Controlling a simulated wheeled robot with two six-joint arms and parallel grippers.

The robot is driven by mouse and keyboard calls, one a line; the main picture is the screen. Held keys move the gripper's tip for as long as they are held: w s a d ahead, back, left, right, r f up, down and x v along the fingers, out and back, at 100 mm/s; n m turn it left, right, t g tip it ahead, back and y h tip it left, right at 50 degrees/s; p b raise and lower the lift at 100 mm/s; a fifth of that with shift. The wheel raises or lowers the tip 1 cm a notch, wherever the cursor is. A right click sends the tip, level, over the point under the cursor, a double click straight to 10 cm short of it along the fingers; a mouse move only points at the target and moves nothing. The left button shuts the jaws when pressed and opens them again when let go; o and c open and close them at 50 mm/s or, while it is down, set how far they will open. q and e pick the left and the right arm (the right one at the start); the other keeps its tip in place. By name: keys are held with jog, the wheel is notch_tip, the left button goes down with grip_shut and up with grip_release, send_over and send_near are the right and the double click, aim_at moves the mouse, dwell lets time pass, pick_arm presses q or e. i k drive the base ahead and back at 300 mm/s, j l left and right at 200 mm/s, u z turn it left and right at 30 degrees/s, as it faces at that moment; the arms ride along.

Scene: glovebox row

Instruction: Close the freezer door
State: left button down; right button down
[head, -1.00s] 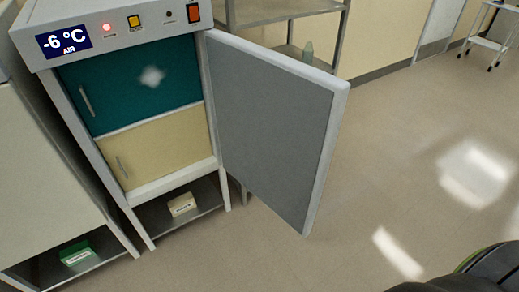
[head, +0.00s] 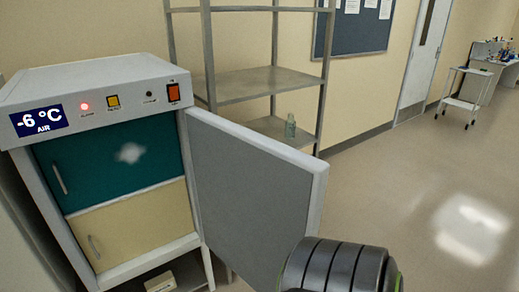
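The freezer (head: 95,85) stands at the left in the head view, with a lit display reading -6 °C and a red lamp on its top panel. Its grey door (head: 250,195) is swung wide open to the right, hinged on the right side of the cabinet. Inside, a teal compartment front (head: 115,160) sits above a cream one (head: 135,225), and both look shut. A dark ribbed link of my arm shows at the bottom, in front of the door's lower right part. Neither gripper is in view. Whether the arm touches the door cannot be told.
A metal shelf rack (head: 270,85) with a small bottle (head: 290,126) stands behind the door. A small box (head: 160,283) lies below the freezer. A white cart (head: 465,95) is far off at the right. The floor right of the door is clear.

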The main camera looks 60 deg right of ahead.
aim_at(258, 196)
jog(key=l, duration=0.7)
jog(key=k+l, duration=0.15)
jog(key=l, duration=1.2)
jog(key=k+l, duration=0.15)
jog(key=l, duration=1.25)
jog(key=k, duration=0.05)
